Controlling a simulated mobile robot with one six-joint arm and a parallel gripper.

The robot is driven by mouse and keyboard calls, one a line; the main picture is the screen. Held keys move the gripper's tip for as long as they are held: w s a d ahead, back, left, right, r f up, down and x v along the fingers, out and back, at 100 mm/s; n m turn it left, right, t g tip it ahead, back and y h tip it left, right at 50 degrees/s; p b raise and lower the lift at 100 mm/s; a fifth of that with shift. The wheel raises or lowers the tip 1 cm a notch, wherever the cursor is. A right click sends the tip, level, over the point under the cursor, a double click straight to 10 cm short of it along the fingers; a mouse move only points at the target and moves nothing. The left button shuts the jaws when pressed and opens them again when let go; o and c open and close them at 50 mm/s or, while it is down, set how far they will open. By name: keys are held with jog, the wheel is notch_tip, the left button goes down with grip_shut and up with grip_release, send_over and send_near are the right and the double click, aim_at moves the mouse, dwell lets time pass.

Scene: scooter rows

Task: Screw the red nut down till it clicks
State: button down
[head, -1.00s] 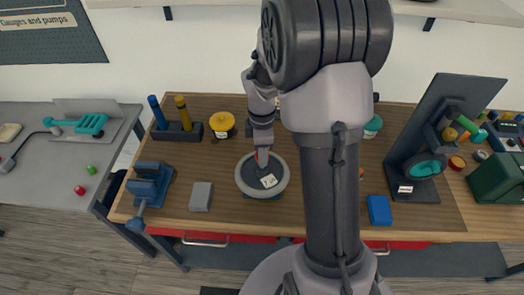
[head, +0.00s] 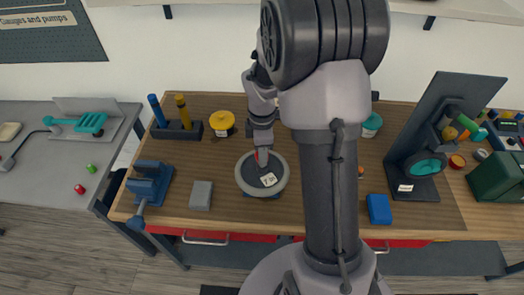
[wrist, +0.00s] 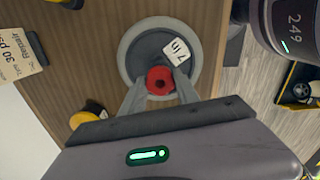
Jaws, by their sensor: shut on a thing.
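In the head view my gripper (head: 262,151) points down over the wheel (head: 244,185), and a bit of red shows between the fingers. The thread under the nut is hidden, and I cannot tell how low the nut sits.
On the wooden bench (head: 300,215) stand a blue vise (head: 150,183), a grey block (head: 201,195), a yellow-lidded pot (head: 222,122), a blue box (head: 379,209) and a dark upright stand (head: 425,130). Small red (head: 80,189) and green (head: 91,168) pieces lie on the left table.

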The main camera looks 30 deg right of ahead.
jog(key=shift+f+b, duration=0.85)
jog(key=shift+f, duration=0.35)
jog(key=c, duration=0.8)
grip_release()
jog(key=shift+c, duration=0.2)
notch_tip(320, 180, up, 17)
jog(key=p, duration=0.5)
jog(key=shift+r, duration=0.2)
